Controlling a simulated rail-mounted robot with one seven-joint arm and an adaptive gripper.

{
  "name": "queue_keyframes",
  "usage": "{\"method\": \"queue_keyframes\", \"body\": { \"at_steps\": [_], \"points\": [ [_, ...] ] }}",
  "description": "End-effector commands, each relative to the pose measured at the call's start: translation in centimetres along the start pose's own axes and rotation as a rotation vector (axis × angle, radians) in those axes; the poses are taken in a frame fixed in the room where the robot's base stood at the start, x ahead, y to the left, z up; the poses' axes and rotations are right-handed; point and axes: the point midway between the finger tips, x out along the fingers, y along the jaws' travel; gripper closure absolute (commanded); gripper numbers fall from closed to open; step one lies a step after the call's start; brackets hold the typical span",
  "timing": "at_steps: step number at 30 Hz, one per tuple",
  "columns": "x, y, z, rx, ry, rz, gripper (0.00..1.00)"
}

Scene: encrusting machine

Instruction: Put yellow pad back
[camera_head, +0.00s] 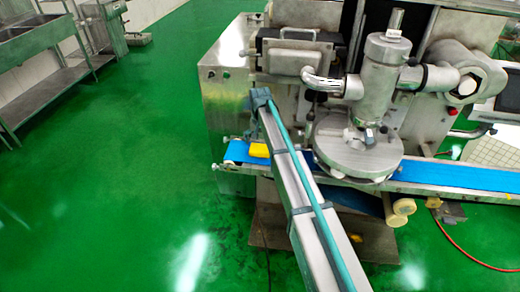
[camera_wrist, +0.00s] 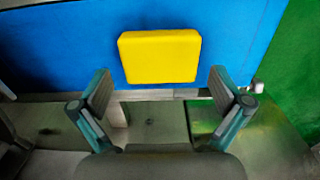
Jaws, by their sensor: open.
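The yellow pad (camera_wrist: 159,56) is a rounded rectangular block lying flat on the blue conveyor belt (camera_wrist: 50,50), near the belt's edge. In the head view, the pad (camera_head: 259,150) is near the left end of the belt (camera_head: 238,151), just left of my arm. My gripper (camera_wrist: 160,76) is open in the wrist view. One finger is on each side of the pad's near edge, with visible gaps and nothing held. The fingers are not distinguishable in the head view. How far they are above the belt is unclear.
The metal encrusting machine (camera_head: 375,100) rises behind the belt, with a round metal disc (camera_head: 350,155) over the belt right of the pad. Green floor (camera_head: 130,170) is open to the left. Steel shelving (camera_head: 50,55) stands at the far left.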

Motion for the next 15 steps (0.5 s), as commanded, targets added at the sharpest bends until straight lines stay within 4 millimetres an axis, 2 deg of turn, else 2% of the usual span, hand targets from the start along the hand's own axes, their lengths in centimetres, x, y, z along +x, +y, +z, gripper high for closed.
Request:
{"method": "queue_keyframes", "body": {
  "at_steps": [9,15],
  "points": [
    [-5.8,0.0,-0.1,0.0,0.002,-0.001,0.0],
    [-8.0,0.0,-0.1,0.0,0.001,0.0,0.0]
  ]
}}
